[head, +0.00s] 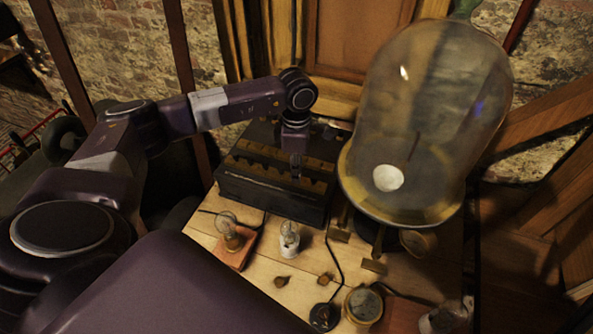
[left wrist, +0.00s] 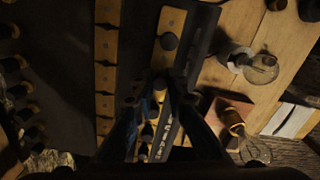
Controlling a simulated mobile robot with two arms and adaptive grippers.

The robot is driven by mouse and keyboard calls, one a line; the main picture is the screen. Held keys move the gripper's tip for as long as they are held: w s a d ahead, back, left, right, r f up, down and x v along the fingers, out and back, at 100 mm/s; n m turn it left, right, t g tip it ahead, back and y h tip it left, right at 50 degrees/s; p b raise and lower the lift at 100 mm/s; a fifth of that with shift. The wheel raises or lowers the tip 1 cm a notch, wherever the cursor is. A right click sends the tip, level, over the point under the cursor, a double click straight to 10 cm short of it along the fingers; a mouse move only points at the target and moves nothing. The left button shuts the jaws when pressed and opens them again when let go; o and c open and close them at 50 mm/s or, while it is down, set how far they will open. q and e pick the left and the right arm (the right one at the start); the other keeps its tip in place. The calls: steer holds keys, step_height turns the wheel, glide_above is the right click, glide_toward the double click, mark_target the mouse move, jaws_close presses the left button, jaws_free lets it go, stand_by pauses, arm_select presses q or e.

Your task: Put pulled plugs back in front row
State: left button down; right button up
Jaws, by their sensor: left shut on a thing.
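The black box (head: 275,190) with rows of brass blocks stands at the back of the wooden table. My left gripper (head: 295,172) points down over the box's front row. In the left wrist view its fingers (left wrist: 161,100) are shut on a small brass-coloured plug (left wrist: 160,86), mostly hidden between them. I cannot tell whether the held plug touches a hole.
A large glass jar (head: 430,110) stands right of the box. A bulb on a red-brown base (head: 233,244) and a white-based bulb (head: 289,240) stand in front. A round dial (head: 364,304) and a black cable (head: 336,262) lie near the front edge.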

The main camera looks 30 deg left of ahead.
arm_select(q)
steer(key=shift+f, duration=0.15)
steer(key=c, duration=1.8)
jaws_free()
steer(key=shift+c, duration=0.2)
step_height(320, 180, up, 12)
